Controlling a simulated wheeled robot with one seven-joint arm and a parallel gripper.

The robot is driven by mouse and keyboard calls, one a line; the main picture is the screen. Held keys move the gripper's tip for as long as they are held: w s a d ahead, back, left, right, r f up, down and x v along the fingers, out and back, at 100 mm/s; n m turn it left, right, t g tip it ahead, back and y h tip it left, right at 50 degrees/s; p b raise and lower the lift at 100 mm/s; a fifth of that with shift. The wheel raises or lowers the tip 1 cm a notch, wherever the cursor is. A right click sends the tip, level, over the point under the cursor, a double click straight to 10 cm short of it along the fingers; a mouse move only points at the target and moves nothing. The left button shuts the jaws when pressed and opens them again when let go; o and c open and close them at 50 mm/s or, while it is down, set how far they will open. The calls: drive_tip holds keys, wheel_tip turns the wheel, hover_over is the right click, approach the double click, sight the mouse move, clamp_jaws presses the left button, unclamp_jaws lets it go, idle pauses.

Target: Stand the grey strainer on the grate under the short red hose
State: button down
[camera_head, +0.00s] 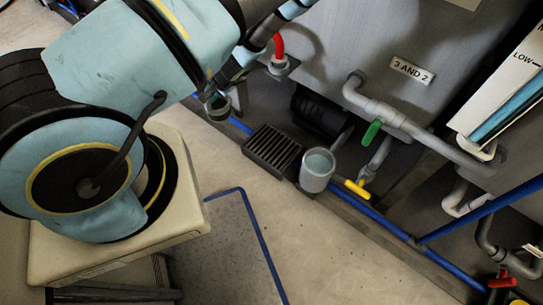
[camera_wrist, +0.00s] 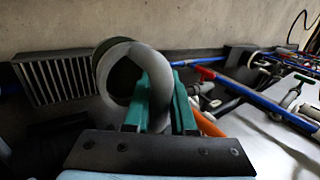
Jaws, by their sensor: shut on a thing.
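My gripper (camera_head: 225,84) is shut on the grey strainer (camera_head: 217,104), seen small at the end of the arm in the head view. In the wrist view the green fingers (camera_wrist: 160,105) clamp the strainer's thick curved grey part (camera_wrist: 150,62), and its round dark opening faces left. The black slatted grate (camera_head: 272,150) lies to the right of and below the strainer in the head view; it also shows at the left of the wrist view (camera_wrist: 55,78), apart from the strainer. The short red hose (camera_head: 278,46) hangs at the tank wall above the grate.
A grey bucket (camera_head: 317,172) of liquid stands right beside the grate. A yellow-handled valve (camera_head: 357,189), a green-handled valve (camera_head: 372,133) and grey pipes lie further right. A blue pipe (camera_head: 385,222) runs along the floor. The pale floor in front is mostly clear.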

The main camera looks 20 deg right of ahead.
drive_tip(key=d+f+m+g+h+b, duration=0.3)
drive_tip(key=d+f+m+h+b, duration=0.7)
drive_tip(key=d+f+m+b, duration=1.8)
drive_tip(key=a+f+n+b, duration=0.1)
drive_tip(key=n+b, duration=0.2)
drive_tip(key=b, duration=0.1)
drive_tip(key=a+f+n+b, duration=0.1)
drive_tip(key=n+b, duration=0.2)
drive_tip(key=b, duration=0.1)
drive_tip(key=a+f+n+b, duration=0.1)
drive_tip(key=n+b, duration=0.2)
drive_tip(key=b, duration=0.1)
drive_tip(key=shift+s+f+n, duration=0.25)
drive_tip(key=shift+f+n, duration=0.05)
drive_tip(key=shift+r, duration=0.1)
drive_tip(key=c, duration=1.2)
unclamp_jaws()
drive_tip(key=shift+f, duration=0.2)
drive_tip(key=o, duration=0.5)
drive_tip(key=shift+c, duration=0.2)
